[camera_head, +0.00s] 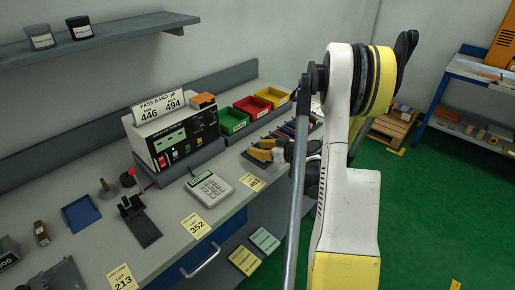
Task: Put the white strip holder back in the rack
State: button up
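My own arm hides the right end of this row. I cannot make out the white strip holder clearly.
A test box with a display (172,137), a calculator (209,188), a green bin (233,121), a red bin (251,107) and a yellow bin (271,97) stand on the bench. A black fixture (139,220) and a blue tray (80,213) are at left. A shelf (110,37) hangs above.

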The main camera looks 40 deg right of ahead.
jog(key=a+p+v, duration=0.1)
jog(key=p+v, duration=0.2)
jog(key=v, duration=0.9)
jog(key=w+a+r+g+y, duration=0.1)
jog(key=w+a+r+g, duration=0.15)
jog(key=a, duration=0.75)
jog(key=w+a+r+g, duration=0.15)
jog(key=a+r, duration=0.25)
jog(key=a, duration=0.6)
jog(key=s+a+r+g+h, duration=0.1)
jog(key=s+a+r, duration=0.1)
jog(key=s+a, duration=0.4)
jog(key=s+a+r+m+g+h, duration=0.1)
jog(key=s+a+r, duration=0.1)
jog(key=s+a, duration=0.5)
jog(key=shift+a+r, duration=0.4)
jog(key=shift+a, duration=0.3)
